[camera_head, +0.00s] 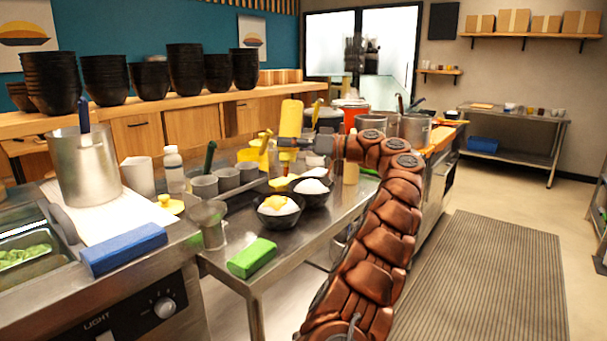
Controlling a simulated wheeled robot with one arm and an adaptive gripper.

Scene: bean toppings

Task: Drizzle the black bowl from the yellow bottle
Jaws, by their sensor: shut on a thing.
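My gripper (288,142) is shut on a yellow bottle (291,118), held above the metal table. A black bowl (279,215) with white food and a yellow topping stands on the table, below and slightly left of the gripper. A second black bowl (313,199) with white food stands just behind it to the right, nearer below the gripper. No stream of sauce shows.
Metal cups (204,187) and a white-capped bottle (173,170) stand left of the bowls. A green block (252,257) lies at the table's front, and a blue block (124,249) on the left counter. A tall pot (85,170) stands far left. Open space lies above the bowls.

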